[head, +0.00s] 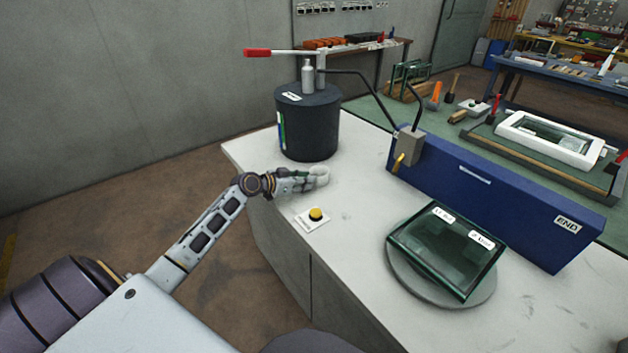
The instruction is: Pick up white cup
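A small white cup (321,174) is on or just above the light worktop, in front of the dark drum. My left gripper (303,182) reaches in from the left and its tip end is at the cup's left side. The fingers are small here and overlap the cup, so I cannot tell whether they are open or shut on it. My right gripper is not in view.
A dark drum (308,128) with a red-handled lever (257,53) stands behind the cup. A yellow button (316,214) on a white plate is in front. A glass-topped panel (445,250) lies on a round turntable (402,286) right, before a blue box (500,202).

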